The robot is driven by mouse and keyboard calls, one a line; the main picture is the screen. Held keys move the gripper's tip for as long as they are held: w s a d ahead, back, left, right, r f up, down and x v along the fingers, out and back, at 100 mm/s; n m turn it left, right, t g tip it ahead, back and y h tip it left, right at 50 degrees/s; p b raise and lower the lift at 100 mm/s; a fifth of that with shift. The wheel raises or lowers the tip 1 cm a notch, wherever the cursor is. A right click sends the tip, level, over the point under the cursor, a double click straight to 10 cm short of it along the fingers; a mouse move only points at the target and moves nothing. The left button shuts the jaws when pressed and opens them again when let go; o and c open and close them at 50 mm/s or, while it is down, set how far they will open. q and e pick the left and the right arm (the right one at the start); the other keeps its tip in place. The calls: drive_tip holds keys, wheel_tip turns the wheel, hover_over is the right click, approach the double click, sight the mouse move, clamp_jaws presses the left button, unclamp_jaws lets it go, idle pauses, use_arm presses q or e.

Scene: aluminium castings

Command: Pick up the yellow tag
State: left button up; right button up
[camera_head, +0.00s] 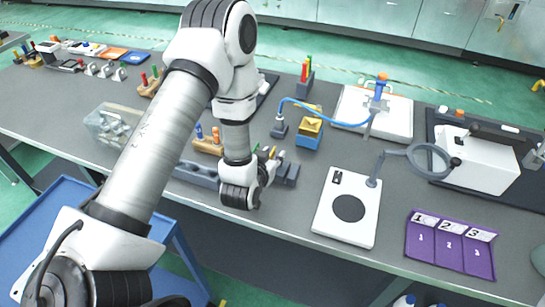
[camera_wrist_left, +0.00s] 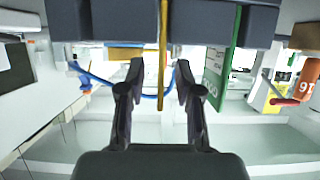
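The yellow tag (camera_wrist_left: 162,50) shows edge-on in the left wrist view as a thin upright strip between the fingers of my left gripper (camera_wrist_left: 160,70). A gap shows on both sides of it, so the fingers are open around it and not touching it. A green tag (camera_wrist_left: 222,62) with white lettering is to the right of the fingers. In the head view my left gripper (camera_head: 266,166) is low at a dark grey rack (camera_head: 195,175), and it hides the rack's middle. My right gripper is not in view.
A white stand plate with a black disc (camera_head: 348,208) and a magnifier (camera_head: 430,160) are to the right. A purple numbered mat (camera_head: 450,244) lies near the front edge. A wooden block with coloured pegs (camera_head: 208,145) and a blue-yellow box (camera_head: 309,130) stand behind the rack.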

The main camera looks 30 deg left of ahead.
use_arm(q)
drive_tip(key=x, duration=0.2)
drive_tip(key=shift+w+a+f, duration=0.1)
drive_tip(key=shift+w+a, duration=0.05)
drive_tip(key=shift+w, duration=0.05)
clamp_jaws()
